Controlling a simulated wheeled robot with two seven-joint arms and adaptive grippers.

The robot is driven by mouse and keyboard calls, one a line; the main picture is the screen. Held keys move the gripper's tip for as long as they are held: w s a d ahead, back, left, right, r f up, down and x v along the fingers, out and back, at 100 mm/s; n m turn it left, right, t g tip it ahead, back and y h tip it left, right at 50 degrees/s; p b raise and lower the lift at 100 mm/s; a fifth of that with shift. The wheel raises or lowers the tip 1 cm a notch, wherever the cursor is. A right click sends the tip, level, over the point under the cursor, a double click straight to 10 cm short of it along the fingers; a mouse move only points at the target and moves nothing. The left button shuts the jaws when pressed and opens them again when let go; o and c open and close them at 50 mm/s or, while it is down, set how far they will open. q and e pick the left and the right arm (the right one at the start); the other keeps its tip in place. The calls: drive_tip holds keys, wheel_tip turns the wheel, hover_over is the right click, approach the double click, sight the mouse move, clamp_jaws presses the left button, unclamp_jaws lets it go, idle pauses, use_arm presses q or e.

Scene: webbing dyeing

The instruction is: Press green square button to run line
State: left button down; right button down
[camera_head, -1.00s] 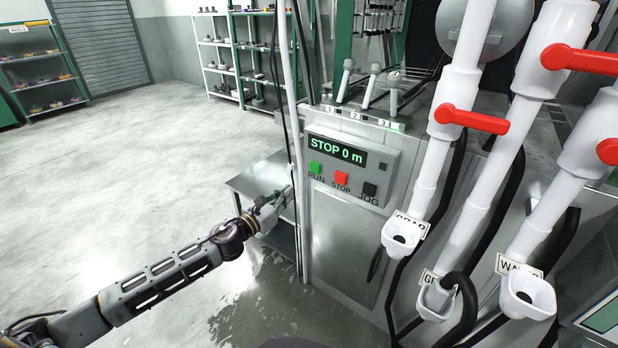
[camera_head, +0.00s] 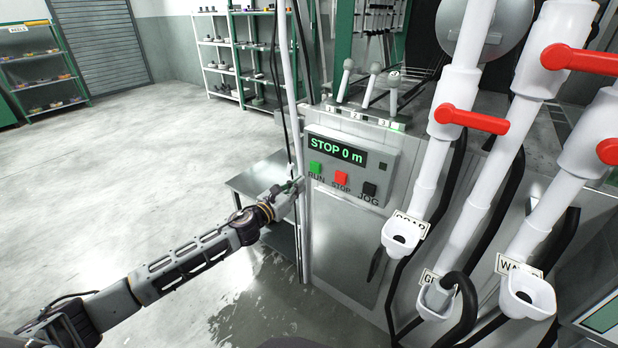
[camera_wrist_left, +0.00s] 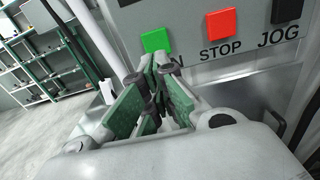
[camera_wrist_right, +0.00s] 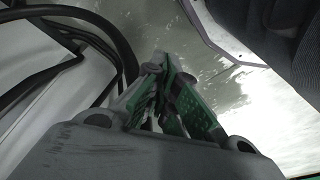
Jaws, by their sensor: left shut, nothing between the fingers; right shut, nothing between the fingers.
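The green square RUN button (camera_head: 315,167) is on the grey control box (camera_head: 345,187), left of the red STOP button (camera_head: 341,177) and the black JOG button (camera_head: 370,189). The display (camera_head: 337,149) reads "STOP 0 m". My left gripper (camera_head: 298,184) is shut and empty, just below and left of the green button. In the left wrist view the green button (camera_wrist_left: 156,40) shows just beyond the fingertips (camera_wrist_left: 152,62), which cover part of the RUN label. Contact is not visible there. My right gripper (camera_wrist_right: 160,70) is shut and empty, seen only in its wrist view.
A white vertical pole (camera_head: 291,95) with dark cables stands close to my left gripper. A metal side table (camera_head: 262,178) is behind the left wrist. White pipes with red handles (camera_head: 471,119) stand right of the box. Open floor lies at left.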

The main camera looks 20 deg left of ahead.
sight(314, 172)
use_arm(q)
drive_tip(key=shift+x, duration=2.6)
drive_tip(key=shift+w+d, duration=0.15)
drive_tip(key=shift+w, duration=0.3)
use_arm(e)
drive_tip(key=shift+w+a+r, duration=0.1)
drive_tip(key=shift+w+r, duration=0.1)
drive_tip(key=shift+r, duration=0.3)
drive_tip(key=shift+f, duration=0.1)
use_arm(q)
drive_tip(key=shift+w, duration=0.1)
